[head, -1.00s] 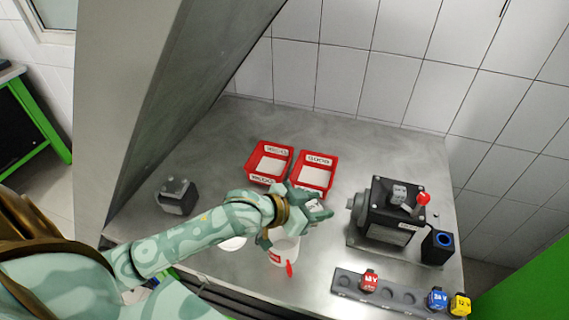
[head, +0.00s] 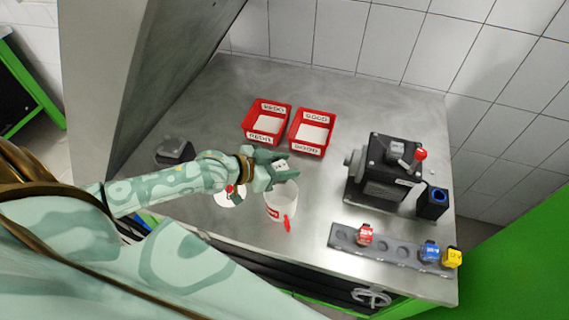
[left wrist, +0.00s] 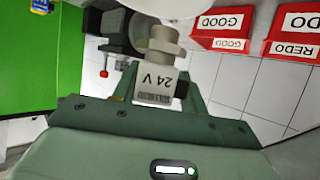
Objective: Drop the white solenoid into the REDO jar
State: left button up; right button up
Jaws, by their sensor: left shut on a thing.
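The white solenoid (left wrist: 155,78), marked 24 V, is between the fingers of my left gripper (left wrist: 160,88) in the left wrist view. In the head view my left gripper (head: 277,172) is shut on it, and the solenoid (head: 281,164) shows as a small pale block. A white jar (head: 283,202) with a red label stands just below the gripper in the picture; its label is too small to read. The gripper appears near the jar's far rim, with the solenoid not over its opening. My right gripper is not in view.
Red bins marked REDO (head: 248,128) and GOOD (head: 296,138) stand behind the gripper. A dark pump (head: 385,175) stands to the right, with a rack (head: 385,250) of coloured solenoids in front. A white round dish (head: 229,197) lies left of the jar.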

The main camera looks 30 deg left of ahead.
pick_arm(q)
jog(key=o, duration=1.2)
jog(key=shift+s, duration=0.15)
jog(key=p+v, duration=0.3)
jog(key=v, duration=1.3)
jog(key=shift+p, duration=0.4)
jog(key=shift+s, duration=0.1)
